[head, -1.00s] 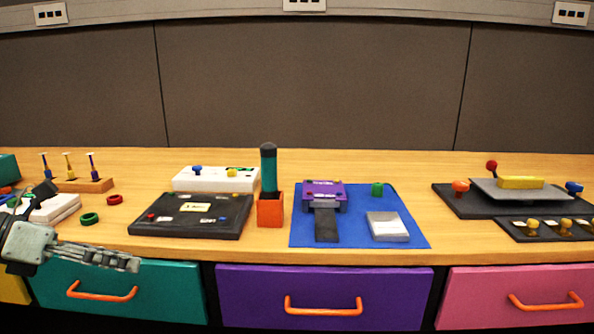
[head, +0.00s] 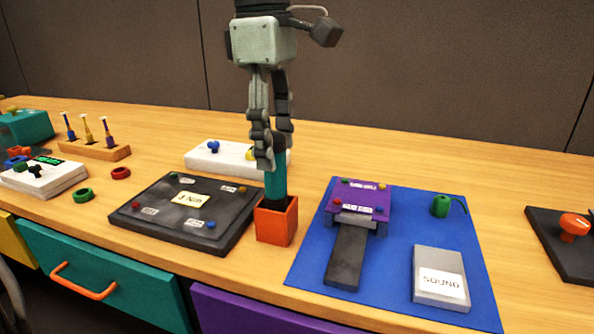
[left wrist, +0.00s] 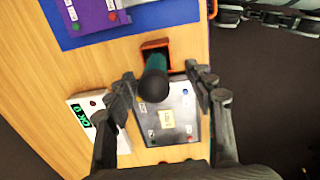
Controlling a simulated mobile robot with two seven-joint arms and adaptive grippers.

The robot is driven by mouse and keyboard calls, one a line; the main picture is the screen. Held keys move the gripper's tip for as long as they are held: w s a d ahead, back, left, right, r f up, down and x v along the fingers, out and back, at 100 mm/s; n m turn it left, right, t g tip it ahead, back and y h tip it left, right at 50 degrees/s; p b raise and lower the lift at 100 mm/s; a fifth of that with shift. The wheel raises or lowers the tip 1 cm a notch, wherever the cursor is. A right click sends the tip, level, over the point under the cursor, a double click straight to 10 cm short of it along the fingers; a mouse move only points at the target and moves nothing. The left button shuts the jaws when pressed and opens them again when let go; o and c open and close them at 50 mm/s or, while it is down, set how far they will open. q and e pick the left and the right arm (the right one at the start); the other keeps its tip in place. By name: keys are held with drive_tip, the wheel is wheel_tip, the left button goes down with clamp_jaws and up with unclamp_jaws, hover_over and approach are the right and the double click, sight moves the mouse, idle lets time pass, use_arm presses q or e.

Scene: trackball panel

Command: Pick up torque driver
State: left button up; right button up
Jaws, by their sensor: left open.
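The torque driver (head: 275,184) has a teal body and a dark top, and stands upright in an orange square holder (head: 276,222) on the bench. My left gripper (head: 272,150) points down over it, with its fingers on either side of the driver's upper part. In the left wrist view the driver's dark round top (left wrist: 154,86) shows between the two spread fingers (left wrist: 165,90), with gaps at both sides. The left gripper is open. The fingers hide part of the driver in the head view.
A dark panel (head: 165,222) lies left of the holder, and a white box (head: 205,165) stands behind. A blue mat (head: 395,262) with a purple device (head: 362,200) and grey sound box (head: 440,268) lies right. Drawers (head: 100,280) front the bench.

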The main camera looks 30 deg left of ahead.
sight(276, 184)
use_arm(q)
drive_tip(key=shift+a+y, duration=0.1)
drive_tip(key=shift+y, duration=0.2)
drive_tip(key=f, duration=0.7)
drive_tip(key=shift+w+a+f, duration=0.25)
drive_tip(key=shift+w+f, duration=0.05)
drive_tip(key=shift+c, duration=0.4)
clamp_jaws()
